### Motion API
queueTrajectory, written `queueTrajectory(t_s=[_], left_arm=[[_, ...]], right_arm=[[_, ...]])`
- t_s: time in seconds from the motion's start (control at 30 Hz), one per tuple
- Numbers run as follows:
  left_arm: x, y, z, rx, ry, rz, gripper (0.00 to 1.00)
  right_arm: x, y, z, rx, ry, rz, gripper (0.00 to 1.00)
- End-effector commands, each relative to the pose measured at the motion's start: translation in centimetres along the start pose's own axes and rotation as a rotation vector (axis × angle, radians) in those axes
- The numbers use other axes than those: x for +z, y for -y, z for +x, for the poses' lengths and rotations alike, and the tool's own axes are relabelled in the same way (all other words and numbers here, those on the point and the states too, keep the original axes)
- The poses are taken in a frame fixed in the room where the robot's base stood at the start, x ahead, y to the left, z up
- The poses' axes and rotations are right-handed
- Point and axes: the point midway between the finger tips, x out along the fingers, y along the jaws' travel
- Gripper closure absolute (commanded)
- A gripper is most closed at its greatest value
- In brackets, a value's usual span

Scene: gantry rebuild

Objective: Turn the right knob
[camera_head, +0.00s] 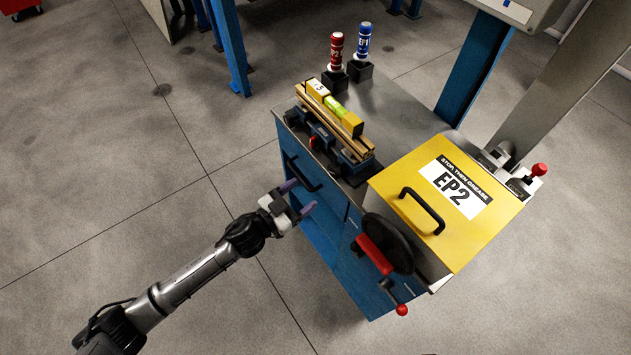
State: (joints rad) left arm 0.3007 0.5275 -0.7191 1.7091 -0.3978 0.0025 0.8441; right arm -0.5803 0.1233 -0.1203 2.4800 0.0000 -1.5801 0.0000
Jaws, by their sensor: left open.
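Two round red knob-like ends show on the blue-sided bench: a red ball (402,309) low on the front of the black handwheel, and a red knob (539,170) on the fixture at the far right. The black handwheel (398,258) carries a red grip bar across its front. I cannot tell which part the task calls the right knob. My left gripper (299,197) is open and empty, with purple fingertips. It is in front of the bench's left side, near a black drawer handle (303,174), apart from the wheel and both red ends. My right gripper is out of view.
A yellow EP2 cover (447,200) with a black handle covers the bench's right part. A vise (340,148) holds wooden strips and a yellow level (337,108). Red (336,52) and blue (363,42) cylinders stand behind. The floor at left is clear.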

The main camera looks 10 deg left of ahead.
Motion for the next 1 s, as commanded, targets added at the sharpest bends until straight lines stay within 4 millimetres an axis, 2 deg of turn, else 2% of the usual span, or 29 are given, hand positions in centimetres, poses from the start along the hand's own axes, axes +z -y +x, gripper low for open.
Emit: queueTrajectory(t_s=[0.1, 0.3, 0.8, 1.0], left_arm=[[0.0, 0.0, -1.9, 0.001, 0.001, -0.002, 0.31], [0.0, 0.0, -3.6, 0.001, 0.0, 0.0, 0.31], [0.0, -0.1, -4.1, -0.005, 0.002, -0.003, 0.31], [0.7, -1.1, -5.3, -0.139, 0.083, -0.047, 0.31]], right_arm=[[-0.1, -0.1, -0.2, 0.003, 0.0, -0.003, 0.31], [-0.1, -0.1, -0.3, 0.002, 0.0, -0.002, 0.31], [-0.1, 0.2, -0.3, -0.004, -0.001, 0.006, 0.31], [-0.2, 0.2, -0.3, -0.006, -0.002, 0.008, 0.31]])
